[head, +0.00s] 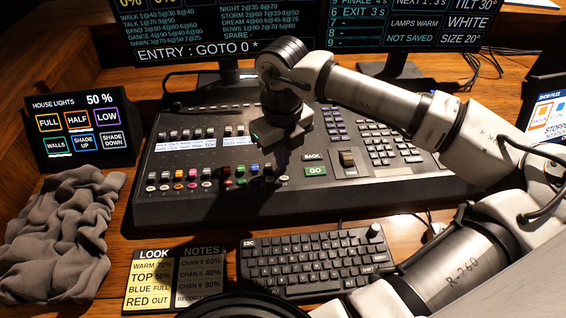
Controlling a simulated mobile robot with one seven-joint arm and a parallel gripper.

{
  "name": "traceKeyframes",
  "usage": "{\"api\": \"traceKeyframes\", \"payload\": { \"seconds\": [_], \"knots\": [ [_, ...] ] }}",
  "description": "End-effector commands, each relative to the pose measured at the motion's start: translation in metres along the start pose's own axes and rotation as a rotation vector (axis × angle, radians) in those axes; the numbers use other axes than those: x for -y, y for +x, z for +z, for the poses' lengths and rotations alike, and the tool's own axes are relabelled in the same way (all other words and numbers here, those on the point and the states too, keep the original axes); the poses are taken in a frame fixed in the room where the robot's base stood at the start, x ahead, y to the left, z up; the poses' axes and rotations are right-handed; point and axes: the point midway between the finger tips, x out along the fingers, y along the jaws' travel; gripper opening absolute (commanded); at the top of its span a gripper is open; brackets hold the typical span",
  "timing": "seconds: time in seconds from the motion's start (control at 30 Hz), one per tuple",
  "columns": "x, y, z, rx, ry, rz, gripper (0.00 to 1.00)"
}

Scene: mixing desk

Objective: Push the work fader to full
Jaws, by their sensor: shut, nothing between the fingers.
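The lighting desk (270,200) is a dark sloped console in the middle of the wooden table. Its left half has a row of small faders (195,134) under the screens, white label strips (185,144) and rows of coloured buttons (193,184). I cannot read which fader is marked work. My gripper (283,162) points down over the middle of the desk, beside the right end of the fader rows. It is shut and empty, and its hand hides the panel behind it. I cannot tell whether the fingertips touch the desk.
A green GO key (316,171) and a larger dark lever (347,159) lie right of my gripper. A keyboard (315,262), note cards (176,277), a grey cloth (62,235) and a house-lights panel (80,130) surround the desk. Monitors (225,30) stand behind.

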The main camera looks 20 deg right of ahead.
Motion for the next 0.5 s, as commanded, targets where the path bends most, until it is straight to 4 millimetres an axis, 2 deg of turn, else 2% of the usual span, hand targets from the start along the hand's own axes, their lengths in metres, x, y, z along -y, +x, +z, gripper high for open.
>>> {"api": "traceKeyframes", "payload": {
  "seconds": [0.5],
  "knots": [
    [0.007, 0.002, 0.012, -0.002, 0.000, 0.000, 0.00]
  ]
}}
